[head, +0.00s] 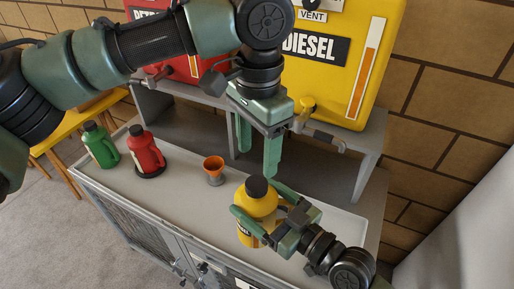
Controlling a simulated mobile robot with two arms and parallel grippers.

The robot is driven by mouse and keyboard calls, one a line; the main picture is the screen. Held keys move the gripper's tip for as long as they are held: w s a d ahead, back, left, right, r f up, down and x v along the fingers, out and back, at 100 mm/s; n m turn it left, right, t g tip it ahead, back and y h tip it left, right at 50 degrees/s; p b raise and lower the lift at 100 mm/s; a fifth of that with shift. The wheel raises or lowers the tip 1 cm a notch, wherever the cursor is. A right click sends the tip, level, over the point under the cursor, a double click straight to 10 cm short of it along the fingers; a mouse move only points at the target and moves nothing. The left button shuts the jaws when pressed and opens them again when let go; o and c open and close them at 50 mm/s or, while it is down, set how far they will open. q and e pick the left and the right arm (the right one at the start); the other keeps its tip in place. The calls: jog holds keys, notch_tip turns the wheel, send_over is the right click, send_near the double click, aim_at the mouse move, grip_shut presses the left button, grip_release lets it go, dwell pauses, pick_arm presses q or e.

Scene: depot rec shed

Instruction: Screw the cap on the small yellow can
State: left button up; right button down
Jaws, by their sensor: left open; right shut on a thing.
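The small yellow can (257,206) stands upright on the grey bench top. A black cap (257,187) sits on its mouth; I cannot tell how tightly it is seated. My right gripper (254,197) comes in from the lower right and is shut around the can's upper body, a finger on either side. My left gripper (257,162) is open and empty, pointing down. Its fingers appear above and behind the cap in the picture, apart from it. The can's lower right side is hidden by my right gripper.
An orange funnel (213,165) stands left of the can. A red bottle (146,150) on a dark round base and a green bottle (100,146) stand further left. A yellow diesel tank (340,60) and a red tank (186,70) are on the grey shelf (371,155) behind.

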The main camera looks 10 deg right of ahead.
aim_at(257, 183)
pick_arm(q)
jog(key=shift+r+n, duration=0.1)
jog(key=shift+n, duration=0.5)
jog(key=shift+f, duration=4.05)
grip_shut()
jog(key=shift+s+m, duration=0.1)
jog(key=shift+m, duration=0.8)
jog(key=shift+a, duration=0.1)
jog(key=shift+o, duration=0.9)
grip_release()
